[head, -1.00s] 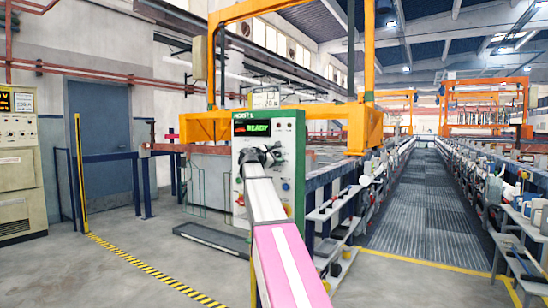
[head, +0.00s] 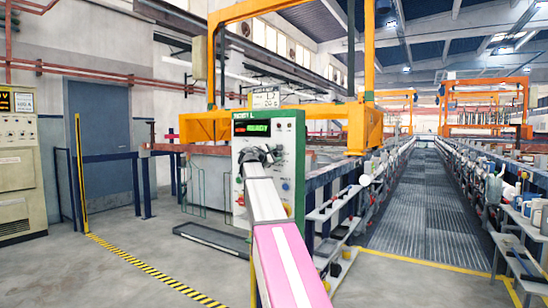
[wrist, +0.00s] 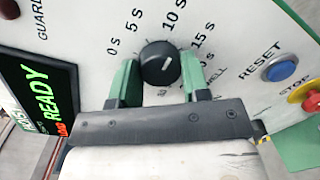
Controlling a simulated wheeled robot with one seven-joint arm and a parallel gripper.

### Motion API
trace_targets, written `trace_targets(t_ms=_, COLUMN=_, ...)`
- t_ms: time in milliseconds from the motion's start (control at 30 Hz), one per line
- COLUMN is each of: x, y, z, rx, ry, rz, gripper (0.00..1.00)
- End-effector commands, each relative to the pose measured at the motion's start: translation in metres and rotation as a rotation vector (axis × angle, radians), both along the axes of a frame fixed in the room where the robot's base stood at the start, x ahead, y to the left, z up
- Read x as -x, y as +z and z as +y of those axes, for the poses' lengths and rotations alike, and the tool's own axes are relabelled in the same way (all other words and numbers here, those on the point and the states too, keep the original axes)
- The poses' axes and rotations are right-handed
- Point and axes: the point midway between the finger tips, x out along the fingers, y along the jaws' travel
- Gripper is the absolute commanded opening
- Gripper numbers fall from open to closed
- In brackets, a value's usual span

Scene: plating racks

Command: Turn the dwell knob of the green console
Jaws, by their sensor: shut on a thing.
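The green console (head: 290,145) stands ahead in the head view, a pale panel with green edging. The dwell knob (wrist: 160,64) is round and black with a short white pointer line, in the upper middle of the wrist view. The line points right and slightly up, roughly toward the 15 S mark. My gripper (wrist: 158,68) is shut on the knob, one green finger on each side. In the head view my gripper (head: 261,156) is at the panel face and hides the knob. The console's display (wrist: 38,88) reads READY in green.
A blue RESET button (wrist: 280,68) and a red STOP button (wrist: 311,101) on a yellow base sit to the right of the knob. A low dark platform (head: 212,237) lies on the floor left of the console. Shelves with loose items (head: 335,205) stand to its right.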

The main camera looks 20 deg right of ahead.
Motion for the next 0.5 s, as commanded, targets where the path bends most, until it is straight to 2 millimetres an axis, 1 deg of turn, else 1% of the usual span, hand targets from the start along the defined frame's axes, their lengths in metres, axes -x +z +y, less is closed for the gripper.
trace_targets(t_ms=500, x=0.0014, y=-0.0004, z=-0.0008, rx=-0.296, ry=-0.003, rz=-0.377, gripper=0.19)
